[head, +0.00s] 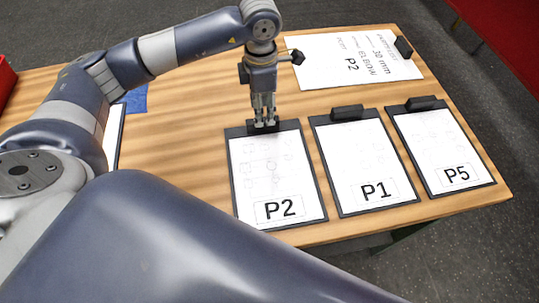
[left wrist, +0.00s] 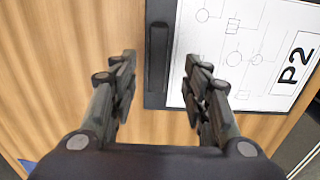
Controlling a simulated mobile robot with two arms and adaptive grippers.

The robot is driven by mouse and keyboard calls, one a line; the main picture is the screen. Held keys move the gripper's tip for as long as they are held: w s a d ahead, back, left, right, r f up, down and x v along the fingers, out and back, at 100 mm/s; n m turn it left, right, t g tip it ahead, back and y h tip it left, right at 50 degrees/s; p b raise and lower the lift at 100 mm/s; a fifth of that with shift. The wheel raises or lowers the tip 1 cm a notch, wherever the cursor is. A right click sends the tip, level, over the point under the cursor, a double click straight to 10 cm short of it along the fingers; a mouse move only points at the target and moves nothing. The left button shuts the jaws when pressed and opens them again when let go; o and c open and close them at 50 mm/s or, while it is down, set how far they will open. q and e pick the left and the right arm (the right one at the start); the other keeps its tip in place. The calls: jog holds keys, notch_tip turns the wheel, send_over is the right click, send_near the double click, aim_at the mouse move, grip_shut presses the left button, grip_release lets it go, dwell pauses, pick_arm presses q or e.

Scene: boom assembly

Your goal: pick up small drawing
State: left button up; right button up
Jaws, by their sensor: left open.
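Three small drawings on dark clipboards lie in a row on the table: P2 (head: 265,165), P1 (head: 363,165) and P5 (head: 438,145). Each has a black clip at its far edge. My left gripper (head: 263,122) points down at the clip of the P2 drawing and is open. In the left wrist view the open fingers (left wrist: 160,62) stand either side of the black clip (left wrist: 157,60), with the P2 sheet (left wrist: 240,45) to the right. I cannot tell how far above the clip the fingertips are. My right gripper is not in view.
A larger P2 sheet (head: 357,57) with printed text and a black block (head: 403,48) lies at the back of the wooden table (head: 190,150). A blue item (head: 136,100) lies partly behind my left arm. A red box (head: 6,80) is at the far left.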

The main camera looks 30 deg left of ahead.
pick_arm(q)
jog(key=shift+f, duration=0.3)
notch_tip(320, 180, down, 4)
jog(key=shift+w+a+f+p, duration=0.1)
jog(key=shift+w+f+p, duration=0.05)
jog(key=shift+p, duration=1)
jog(key=shift+f, duration=0.5)
jog(key=shift+c, duration=0.3)
grip_shut()
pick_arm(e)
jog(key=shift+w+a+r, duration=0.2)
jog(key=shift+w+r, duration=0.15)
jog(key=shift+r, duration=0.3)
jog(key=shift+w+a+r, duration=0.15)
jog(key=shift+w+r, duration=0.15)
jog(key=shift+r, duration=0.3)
